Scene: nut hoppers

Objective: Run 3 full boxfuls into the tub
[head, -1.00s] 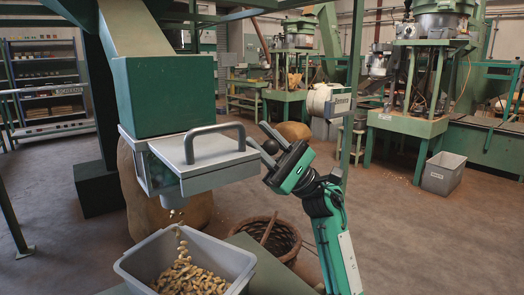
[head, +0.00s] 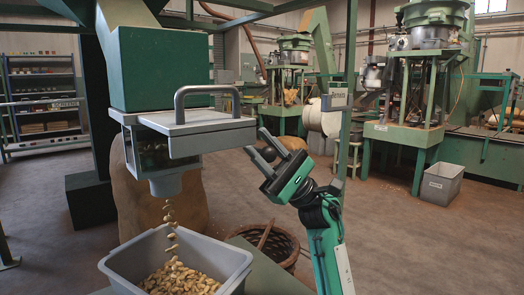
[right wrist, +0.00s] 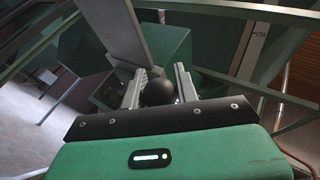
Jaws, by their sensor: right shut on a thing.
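My right gripper (head: 264,148) is shut on a dark round knob (head: 268,153). The knob also shows between the fingers in the right wrist view (right wrist: 158,93). What the knob is fixed to cannot be made out. A grey metal box with a handle (head: 210,137) sits under the green hopper (head: 165,68), just left of the gripper. At its left is a clear-walled part (head: 133,145) with some nuts inside. Nuts (head: 169,220) fall from the grey spout (head: 166,184) into the grey tub (head: 117,268), which holds a heap of nuts. My left gripper is not in view.
A wicker basket (head: 281,250) stands on the floor behind the tub, and a brown sack (head: 192,205) stands behind the spout. A green post (head: 349,90) rises just behind my right arm. Green machines (head: 410,132) and a grey bin (head: 441,178) stand farther back right.

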